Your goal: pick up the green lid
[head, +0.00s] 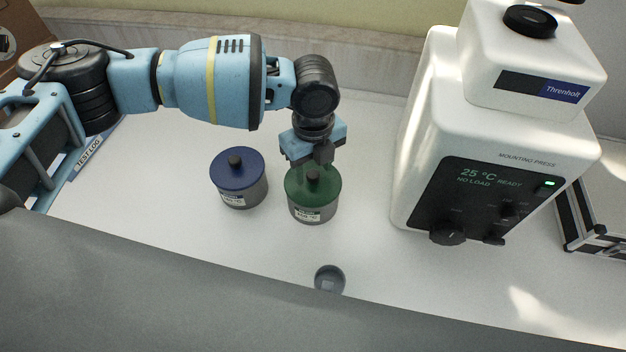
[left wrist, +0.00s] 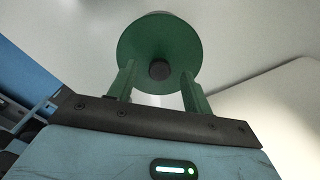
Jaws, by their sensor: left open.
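The green lid (head: 326,184) sits on a grey jar (head: 312,213) with a pale label, and has a dark knob (head: 313,177) in its middle. My left gripper (head: 312,168) is just above and behind it, pointing down. In the left wrist view the green lid (left wrist: 150,45) lies ahead of the open left gripper (left wrist: 157,80), with the knob (left wrist: 160,70) between the two fingers. The fingers look apart from the knob. My right gripper does not show.
A jar with a blue lid (head: 228,168) stands just left of the green one. A white mounting press (head: 415,150) stands to the right. A small round grey piece (head: 329,279) lies in front on the white table (head: 200,225). A test log (head: 90,158) lies at the left.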

